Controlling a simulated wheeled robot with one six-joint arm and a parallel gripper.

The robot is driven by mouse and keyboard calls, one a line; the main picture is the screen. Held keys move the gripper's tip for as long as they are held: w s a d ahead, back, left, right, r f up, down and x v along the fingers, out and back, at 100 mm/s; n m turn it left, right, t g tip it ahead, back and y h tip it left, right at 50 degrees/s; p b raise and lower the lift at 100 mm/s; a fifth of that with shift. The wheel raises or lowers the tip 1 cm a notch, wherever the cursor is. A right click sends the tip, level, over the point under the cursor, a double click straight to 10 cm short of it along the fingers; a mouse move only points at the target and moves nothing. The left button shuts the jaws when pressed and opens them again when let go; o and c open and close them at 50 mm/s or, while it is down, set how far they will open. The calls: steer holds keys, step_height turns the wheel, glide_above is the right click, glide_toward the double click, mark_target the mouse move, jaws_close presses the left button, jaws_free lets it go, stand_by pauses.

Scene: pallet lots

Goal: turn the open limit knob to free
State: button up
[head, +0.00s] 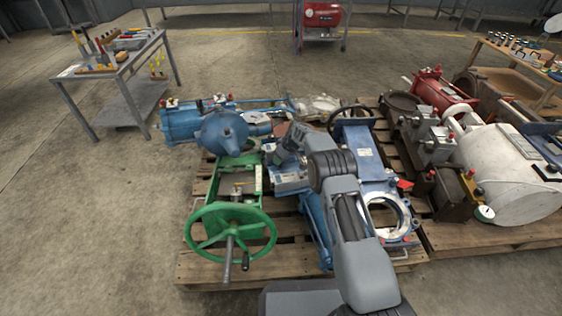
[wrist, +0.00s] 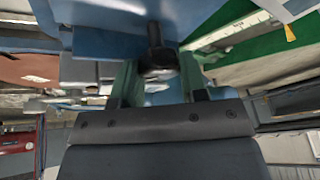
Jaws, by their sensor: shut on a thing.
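In the wrist view, a small black knob (wrist: 157,56) sticks out from a blue housing (wrist: 110,18). My gripper (wrist: 157,72) has one finger on each side of the knob and is shut on it. Which way the knob points, and any marking for free, cannot be read. In the head view my arm reaches over the pallet to the blue actuator (head: 290,183) in its middle. The knob and my fingertips are too small or hidden there to make out.
A green handwheel valve (head: 195,238) stands left of my arm, and a blue gate valve (head: 368,158) with a black handwheel (head: 352,116) stands close on the right. A blue actuator body (head: 222,132) lies behind. A white tank (head: 505,175) is far right.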

steer(key=shift+w+n+g+y, duration=0.1)
steer(key=shift+n+g+y, duration=0.45)
steer(key=shift+n, duration=1.05)
steer(key=shift+a+g, duration=0.1)
steer(key=shift+g, duration=0.15)
steer(key=o, duration=0.9)
